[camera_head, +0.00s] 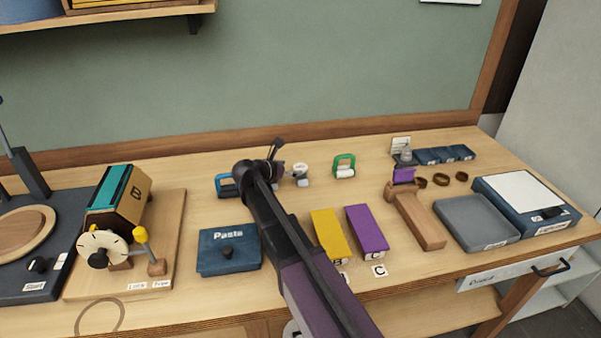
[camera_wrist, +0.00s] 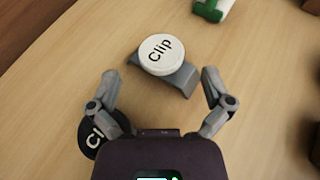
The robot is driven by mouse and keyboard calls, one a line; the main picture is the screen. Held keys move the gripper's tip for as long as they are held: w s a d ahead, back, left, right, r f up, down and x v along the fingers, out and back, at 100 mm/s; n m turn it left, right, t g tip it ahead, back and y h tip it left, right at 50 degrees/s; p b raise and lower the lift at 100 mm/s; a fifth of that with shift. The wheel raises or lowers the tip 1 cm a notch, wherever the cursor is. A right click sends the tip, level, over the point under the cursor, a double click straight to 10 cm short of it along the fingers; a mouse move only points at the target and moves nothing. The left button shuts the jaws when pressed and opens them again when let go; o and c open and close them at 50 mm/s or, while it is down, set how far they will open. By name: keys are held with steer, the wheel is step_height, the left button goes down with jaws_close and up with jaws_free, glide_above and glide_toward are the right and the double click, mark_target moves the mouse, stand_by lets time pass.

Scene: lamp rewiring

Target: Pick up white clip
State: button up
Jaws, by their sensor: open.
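The white clip (camera_wrist: 159,53) has a round white top marked "Clip" on a grey curved base (camera_wrist: 178,80). In the wrist view it sits on the wooden table, just ahead of and between the fingers of my gripper (camera_wrist: 161,88). The gripper is open and empty, with a finger on either side of the near edge of the grey base. In the head view the white clip (camera_head: 300,168) shows just right of the arm's end, partly hidden by my gripper. A black disc (camera_wrist: 92,140) with cut-off lettering lies partly hidden behind the left finger.
A green clamp-like piece (camera_head: 344,165) stands to the right; a blue one (camera_head: 225,185) is to the left. The Paste box (camera_head: 229,252), yellow block (camera_head: 330,236) and purple block (camera_head: 367,231) lie nearer the front. Bare table lies behind the clip.

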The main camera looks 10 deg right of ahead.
mark_target(299, 168)
steer(key=b+x, duration=0.1)
steer(key=x, duration=0.2)
steer(key=shift+f, duration=0.3)
steer(key=shift+w+d+f+b, duration=0.15)
steer(key=shift+w+d+b, duration=0.15)
steer(key=shift+d, duration=0.25)
steer(key=c, duration=1)
